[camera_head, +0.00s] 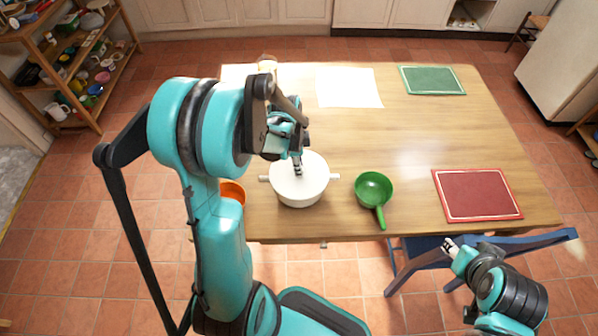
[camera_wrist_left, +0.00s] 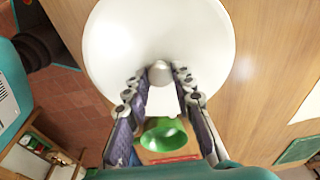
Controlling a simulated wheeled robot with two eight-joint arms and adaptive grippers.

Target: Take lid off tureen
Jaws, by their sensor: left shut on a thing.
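The white tureen (camera_head: 301,203) stands near the table's front left edge, with a handle on each side. Its white lid (camera_head: 316,174) appears to sit on top; I cannot tell whether there is a small gap. My left gripper (camera_head: 298,170) reaches down from above and is shut on the lid's knob. In the left wrist view, the fingers (camera_wrist_left: 160,75) hold the round grey knob from both sides above the white lid (camera_wrist_left: 160,30). My right gripper (camera_head: 450,246) is low at the right, by the blue chair, and its fingers are too small to judge.
A green pan (camera_head: 373,188) lies right of the tureen, and an orange bowl (camera_head: 233,190) is to its left, partly behind my arm. A red mat (camera_head: 477,195), a green mat (camera_head: 432,80) and a white sheet (camera_head: 348,87) lie on the table (camera_head: 400,130). Its middle is clear.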

